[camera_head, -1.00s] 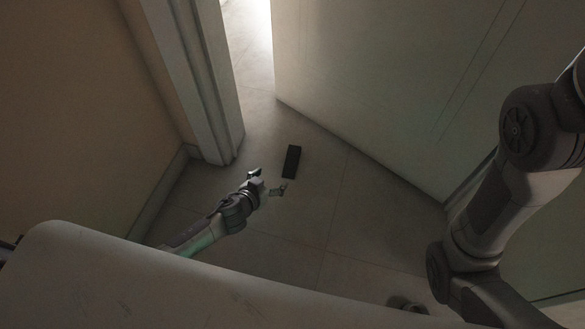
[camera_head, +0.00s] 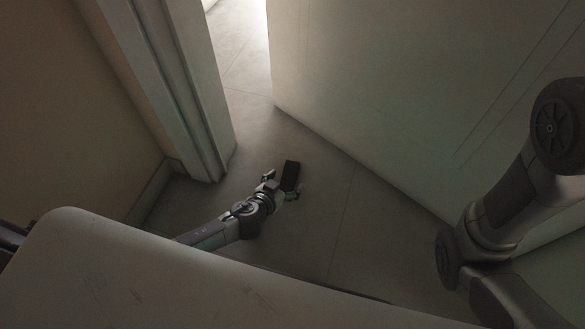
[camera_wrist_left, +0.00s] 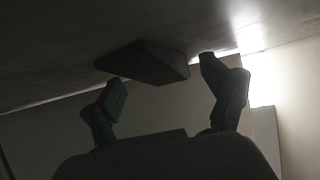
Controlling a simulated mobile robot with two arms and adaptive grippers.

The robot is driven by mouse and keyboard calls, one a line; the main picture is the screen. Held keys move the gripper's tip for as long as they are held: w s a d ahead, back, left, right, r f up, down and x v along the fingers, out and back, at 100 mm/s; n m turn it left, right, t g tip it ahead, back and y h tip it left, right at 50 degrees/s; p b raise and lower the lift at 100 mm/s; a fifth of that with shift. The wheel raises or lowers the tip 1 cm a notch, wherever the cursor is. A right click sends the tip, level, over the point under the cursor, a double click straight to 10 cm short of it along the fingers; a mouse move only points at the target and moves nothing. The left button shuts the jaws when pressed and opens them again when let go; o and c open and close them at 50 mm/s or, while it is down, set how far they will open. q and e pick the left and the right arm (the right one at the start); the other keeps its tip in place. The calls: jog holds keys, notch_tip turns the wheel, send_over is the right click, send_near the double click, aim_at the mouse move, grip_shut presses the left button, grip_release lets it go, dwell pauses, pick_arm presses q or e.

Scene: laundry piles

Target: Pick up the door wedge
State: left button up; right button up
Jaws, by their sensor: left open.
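The door wedge (camera_head: 291,175) is a small dark block on the tiled floor in the head view, in front of the open door. My left gripper (camera_head: 281,185) is open at its near end, with one finger to each side of that end. In the left wrist view the wedge (camera_wrist_left: 146,64) shows as a dark tapered block ahead of and between the spread fingertips of my left gripper (camera_wrist_left: 160,77); I cannot tell if either finger touches it. My right arm shows at the right of the head view, but its gripper is out of view.
A door (camera_head: 370,90) stands open behind and to the right of the wedge. A door frame (camera_head: 180,90) and wall rise on the left. Bright light comes through the gap between them. The floor (camera_head: 345,230) right of the wedge is clear.

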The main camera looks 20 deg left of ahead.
pick_arm(q)
jog(key=shift+w+d+f, duration=0.15)
jog(key=shift+w+f, duration=0.1)
jog(key=shift+w, duration=0.1)
jog(key=shift+r, duration=0.1)
jog(key=c, duration=1.4)
jog(key=shift+o, duration=0.2)
